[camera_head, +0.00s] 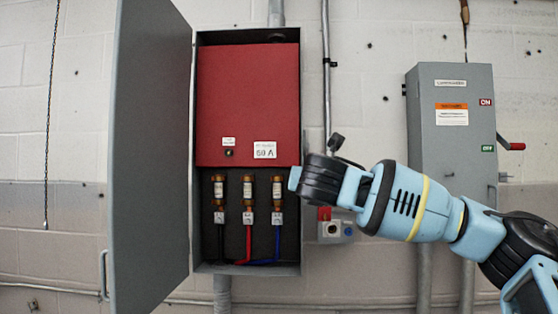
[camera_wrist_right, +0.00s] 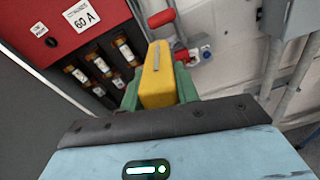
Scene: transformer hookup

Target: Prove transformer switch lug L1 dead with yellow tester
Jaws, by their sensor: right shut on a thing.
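An open grey switch box (camera_head: 195,262) holds three upright fuses (camera_head: 248,190). Below them are three silver lugs, left (camera_head: 219,217), middle (camera_head: 248,218) and right (camera_head: 277,218), with black, red and blue cables. I cannot read which lug is L1. My right gripper (camera_head: 294,178) is at the box's right edge, beside and above the right lug. In the wrist view its green fingers (camera_wrist_right: 157,95) are shut on the yellow tester (camera_wrist_right: 157,75). The tester is apart from the lugs; its tip is not clearly visible. My left gripper is not in view.
A red cover (camera_head: 248,100) labelled 60 A fills the box's upper part. The grey door (camera_head: 150,150) stands open at left. A small socket box (camera_head: 335,231) is on the wall. A closed grey cabinet (camera_head: 450,120) with a red handle (camera_head: 515,146) is at right.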

